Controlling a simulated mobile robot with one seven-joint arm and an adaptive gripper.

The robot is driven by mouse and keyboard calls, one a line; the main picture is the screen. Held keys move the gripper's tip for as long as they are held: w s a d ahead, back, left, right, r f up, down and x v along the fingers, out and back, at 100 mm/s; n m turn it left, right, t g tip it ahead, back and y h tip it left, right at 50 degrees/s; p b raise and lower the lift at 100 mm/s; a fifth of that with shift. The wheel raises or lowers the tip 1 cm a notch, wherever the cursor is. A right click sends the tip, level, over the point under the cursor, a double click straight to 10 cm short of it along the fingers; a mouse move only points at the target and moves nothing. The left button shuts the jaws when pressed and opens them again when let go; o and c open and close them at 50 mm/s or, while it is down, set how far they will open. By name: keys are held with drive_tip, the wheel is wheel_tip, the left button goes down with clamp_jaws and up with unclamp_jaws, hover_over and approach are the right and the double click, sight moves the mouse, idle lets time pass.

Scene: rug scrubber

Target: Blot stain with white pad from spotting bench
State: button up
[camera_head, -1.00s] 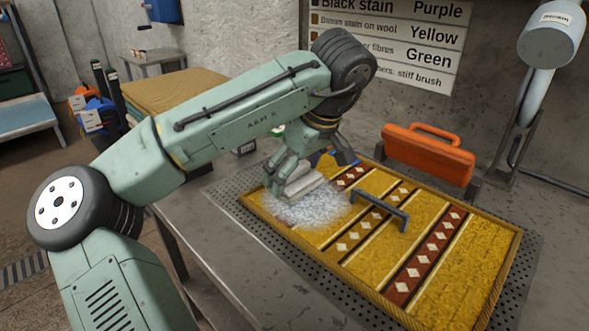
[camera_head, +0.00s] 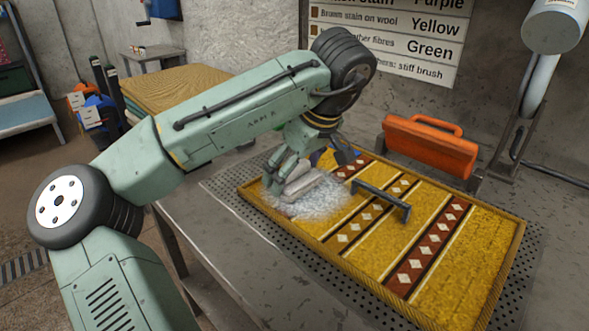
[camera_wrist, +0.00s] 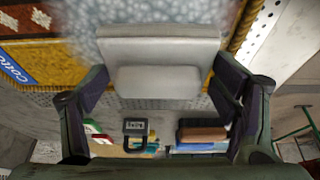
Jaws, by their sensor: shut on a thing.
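A yellow rug (camera_head: 455,240) with red diamond stripes lies on the perforated bench top. My gripper (camera_head: 305,175) is shut on a pale pad (camera_head: 300,188) at the foam's upper left. In the wrist view the pad (camera_wrist: 158,50) sits between my two fingers, against the foam (camera_wrist: 230,12). I cannot tell how firmly the pad presses. The pad looks grey-white in both views.
A dark bar handle (camera_head: 382,200) stands on the rug, right of the foam. An orange case (camera_head: 430,148) stands behind the rug. A lamp (camera_head: 550,30) rises at the back right. A blue label (camera_wrist: 15,68) shows in the wrist view.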

drive_tip(key=shift+f+b, duration=0.3)
drive_tip(key=shift+f, duration=0.3)
drive_tip(key=shift+s+f, duration=0.1)
drive_tip(key=shift+f, duration=0.1)
idle(2.9)
idle(1.0)
wheel_tip(320, 180, up, 8)
drive_tip(key=p, duration=0.7)
drive_tip(key=shift+f, duration=0.25)
